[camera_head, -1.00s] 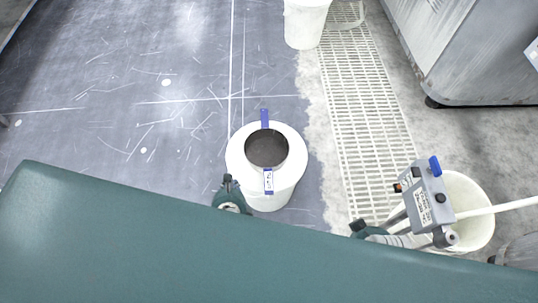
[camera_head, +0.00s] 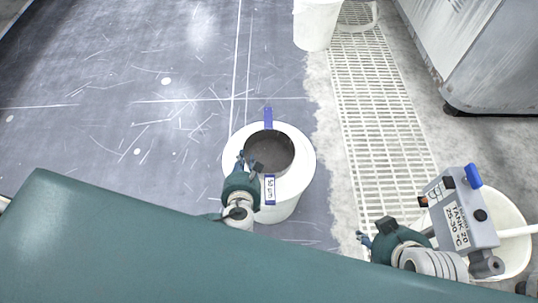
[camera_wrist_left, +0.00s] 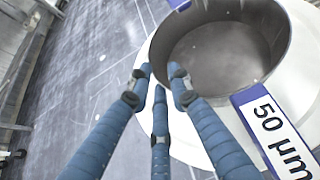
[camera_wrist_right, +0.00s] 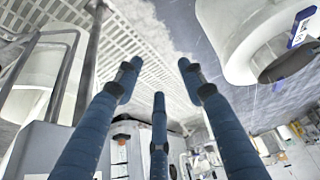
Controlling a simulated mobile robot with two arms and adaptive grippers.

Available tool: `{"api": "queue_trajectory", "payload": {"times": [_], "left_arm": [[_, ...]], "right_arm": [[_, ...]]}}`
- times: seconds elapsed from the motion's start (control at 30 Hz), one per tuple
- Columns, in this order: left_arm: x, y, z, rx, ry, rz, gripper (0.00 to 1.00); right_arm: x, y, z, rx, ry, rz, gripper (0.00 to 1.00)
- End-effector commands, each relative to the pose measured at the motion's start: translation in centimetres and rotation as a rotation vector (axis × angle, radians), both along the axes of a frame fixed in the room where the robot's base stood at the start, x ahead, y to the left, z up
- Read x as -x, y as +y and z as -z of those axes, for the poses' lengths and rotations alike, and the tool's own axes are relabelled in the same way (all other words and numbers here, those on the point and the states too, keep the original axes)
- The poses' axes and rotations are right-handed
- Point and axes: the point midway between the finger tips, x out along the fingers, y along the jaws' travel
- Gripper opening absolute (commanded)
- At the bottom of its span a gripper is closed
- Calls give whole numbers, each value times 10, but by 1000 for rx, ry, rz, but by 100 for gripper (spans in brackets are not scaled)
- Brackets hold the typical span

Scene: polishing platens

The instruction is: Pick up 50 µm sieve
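The 50 µm sieve (camera_head: 268,152) is a dark grey ring with blue tabs and a "50 µm" label. It sits on top of a white bucket (camera_head: 280,205). In the left wrist view the sieve (camera_wrist_left: 225,45) fills the upper right, its label facing me. My left gripper (camera_head: 247,160) is at the sieve's left rim, fingers pointing down at it. In the left wrist view its fingertips (camera_wrist_left: 160,76) are partly drawn in with a gap between them; contact with the rim is unclear. My right gripper (camera_head: 366,240) is open and empty, right of the bucket over the grating.
A grey control box (camera_head: 458,215) labelled "TANK 20 25-30 °C" and a white bucket (camera_head: 512,225) stand at the right. Another white bucket (camera_head: 316,25) is at the back. A floor grating (camera_head: 378,120) runs along the right. A large grey machine (camera_head: 480,50) stands upper right.

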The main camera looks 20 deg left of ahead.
Motion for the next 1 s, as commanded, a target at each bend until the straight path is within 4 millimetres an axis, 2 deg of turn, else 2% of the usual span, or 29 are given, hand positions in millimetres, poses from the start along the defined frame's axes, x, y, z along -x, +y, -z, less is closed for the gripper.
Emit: {"api": "queue_trajectory", "payload": {"times": [0.3,0.5,0.63,0.87,0.9,1.0], "left_arm": [[-25,7,16,1,-1,0,19],[-38,11,22,1,0,-2,19],[-41,12,24,2,0,-1,19],[-42,12,24,2,0,-1,19],[-42,12,24,2,0,-1,17],[-41,12,24,2,0,-1,0]], "right_arm": [[-59,19,-24,-52,-244,-20,40],[-87,29,-45,-81,-381,-30,40],[-94,31,-52,-91,-421,-32,40],[-96,32,-54,-93,-430,-33,40],[-96,32,-54,-93,-430,-33,40],[-96,32,-54,-92,-429,-33,40]]}}
